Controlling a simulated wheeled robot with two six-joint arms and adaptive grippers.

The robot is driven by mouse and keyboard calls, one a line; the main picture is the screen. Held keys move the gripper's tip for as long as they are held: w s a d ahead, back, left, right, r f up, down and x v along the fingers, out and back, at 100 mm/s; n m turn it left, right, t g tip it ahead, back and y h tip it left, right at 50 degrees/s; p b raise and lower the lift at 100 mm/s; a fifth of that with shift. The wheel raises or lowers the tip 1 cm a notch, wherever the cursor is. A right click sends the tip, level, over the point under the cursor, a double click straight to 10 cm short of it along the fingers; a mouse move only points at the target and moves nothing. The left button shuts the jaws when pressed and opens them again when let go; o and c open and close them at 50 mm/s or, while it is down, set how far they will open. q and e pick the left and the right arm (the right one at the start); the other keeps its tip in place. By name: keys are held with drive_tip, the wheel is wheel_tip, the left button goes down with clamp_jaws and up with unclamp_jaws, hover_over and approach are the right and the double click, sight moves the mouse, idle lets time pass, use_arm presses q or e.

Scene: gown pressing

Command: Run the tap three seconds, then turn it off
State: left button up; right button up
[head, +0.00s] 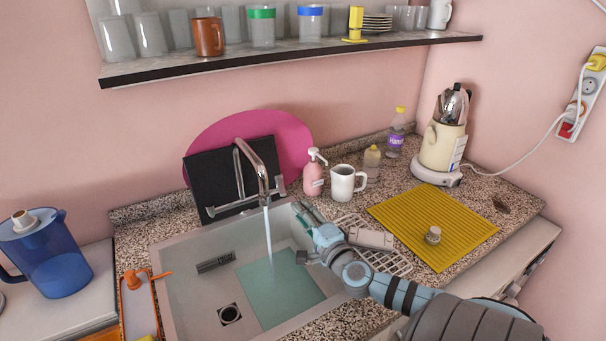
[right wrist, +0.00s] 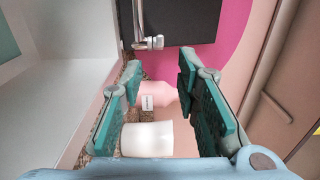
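The chrome tap (head: 250,165) stands at the back of the sink (head: 190,290), with a tall bent spout and a horizontal bar at its base. A stream of water (head: 268,235) falls from the spout into the basin. My right gripper (head: 306,212) is over the sink's right edge, to the right of the tap and apart from it. Its teal fingers are open and empty. In the right wrist view, part of the tap (right wrist: 148,42) shows beyond the open fingers (right wrist: 155,95). My left gripper is not in view.
A pink soap pump (head: 313,178) and white mug (head: 345,185) stand close behind my right gripper. A white rack (head: 398,265) lies under my right arm. A yellow mat (head: 440,215) lies right; a black board (head: 215,175) leans behind the tap. A shelf (head: 280,55) hangs above.

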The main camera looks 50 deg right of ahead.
sight(283, 196)
drive_tip(key=shift+o, duration=0.6)
drive_tip(key=shift+w, duration=0.1)
drive_tip(key=a+m+p, duration=0.1)
drive_tip(key=a+r+m+h+p, duration=0.1)
drive_tip(key=m, duration=0.1)
drive_tip(key=shift+w+r, duration=0.1)
drive_tip(key=shift+w, duration=0.25)
drive_tip(key=w+d+m+g+h, duration=0.1)
drive_tip(key=w+m, duration=0.2)
drive_tip(key=m, duration=0.3)
drive_tip(key=w+d+m+h, duration=0.1)
drive_tip(key=w+d+m, duration=0.1)
drive_tip(key=w+m, duration=0.2)
drive_tip(key=w+d+f+m+g+h+b, duration=0.1)
drive_tip(key=w+d+m+h, duration=0.1)
drive_tip(key=m, duration=0.6)
drive_tip(key=shift+w+d+f+m+g, duration=0.1)
drive_tip(key=shift+w+d+m+g, duration=0.05)
drive_tip(key=shift+w, duration=0.25)
drive_tip(key=shift+w+d+m+g, duration=0.1)
drive_tip(key=shift+w+m+g, duration=0.05)
drive_tip(key=shift+w, duration=0.25)
drive_tip(key=shift+w+d, duration=0.3)
clamp_jaws()
